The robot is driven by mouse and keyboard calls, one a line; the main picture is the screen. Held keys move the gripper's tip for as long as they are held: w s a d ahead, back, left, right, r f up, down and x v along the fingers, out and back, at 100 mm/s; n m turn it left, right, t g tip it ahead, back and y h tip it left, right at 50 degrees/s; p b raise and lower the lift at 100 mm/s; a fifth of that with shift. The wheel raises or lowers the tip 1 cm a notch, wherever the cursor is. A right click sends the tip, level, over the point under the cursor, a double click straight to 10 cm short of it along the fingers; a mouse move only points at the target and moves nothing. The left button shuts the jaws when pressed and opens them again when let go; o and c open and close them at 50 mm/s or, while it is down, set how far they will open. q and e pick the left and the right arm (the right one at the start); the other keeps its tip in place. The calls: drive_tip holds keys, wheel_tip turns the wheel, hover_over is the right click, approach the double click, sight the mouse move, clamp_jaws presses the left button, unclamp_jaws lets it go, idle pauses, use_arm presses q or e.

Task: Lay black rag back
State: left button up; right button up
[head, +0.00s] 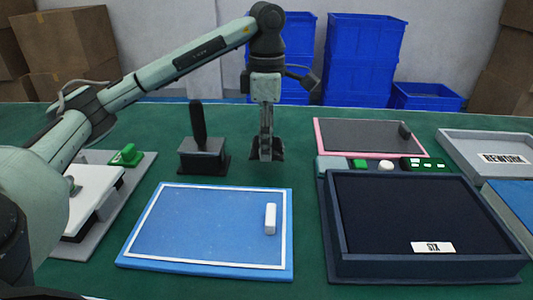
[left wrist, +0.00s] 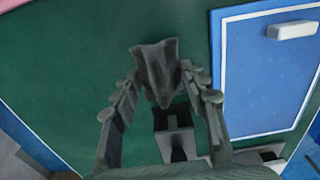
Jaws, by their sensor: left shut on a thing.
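The black rag (left wrist: 157,68) hangs bunched and creased between the fingertips of my left gripper (left wrist: 160,92) in the left wrist view. My left gripper (head: 266,154) is shut on it and points down above the green table, behind the blue mat. In the head view dark bits of the rag (head: 280,150) show beside the fingers, and the rest is hidden by them. A black block with an upright handle (head: 203,155) stands just left of the gripper and also shows below the rag in the left wrist view (left wrist: 174,122). My right gripper is not in view.
The blue mat (head: 190,225) with a white block (head: 270,218) lies in front. A dark tray (head: 440,268) marked SIX, a pink-edged grey board (head: 365,135) and a REWORK tray (head: 460,150) are at right. Green table (head: 300,175) is bare between mat and dark tray.

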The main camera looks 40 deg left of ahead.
use_arm(q)
wheel_tip(320, 180, down, 3)
drive_tip(key=shift+f, duration=0.3)
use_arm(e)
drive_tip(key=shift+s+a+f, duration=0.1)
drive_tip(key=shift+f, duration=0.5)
use_arm(q)
drive_tip(key=shift+f, duration=0.15)
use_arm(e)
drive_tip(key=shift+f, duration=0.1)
use_arm(q)
drive_tip(key=shift+f, duration=0.15)
drive_tip(key=o, duration=1.1)
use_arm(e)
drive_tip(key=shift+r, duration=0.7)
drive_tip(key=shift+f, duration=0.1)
use_arm(q)
drive_tip(key=shift+r, duration=0.2)
